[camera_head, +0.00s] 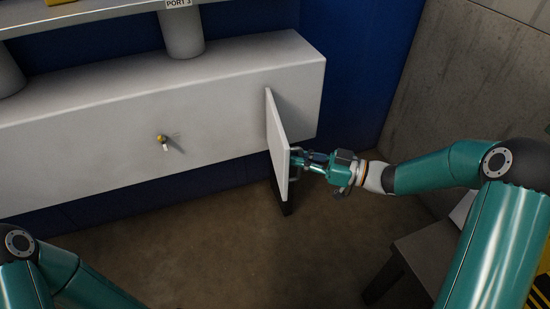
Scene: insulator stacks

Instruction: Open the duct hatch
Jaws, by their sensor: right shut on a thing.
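The duct hatch (278,143) is a flat light-grey panel on the front of the long grey duct (100,122), near its right end. It stands swung out from the duct face, seen nearly edge-on. My right gripper (302,158) reaches in from the right and is shut on the hatch's handle (294,152), on the panel's outer side. The fingertips are small and partly merge with the handle. My left arm shows at the lower left, but its gripper is out of the picture.
A small yellow-tipped fitting (161,139) sticks out of the duct face. A grey table (422,254) stands at the lower right by the concrete wall (455,85). The brown floor (235,255) ahead is clear.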

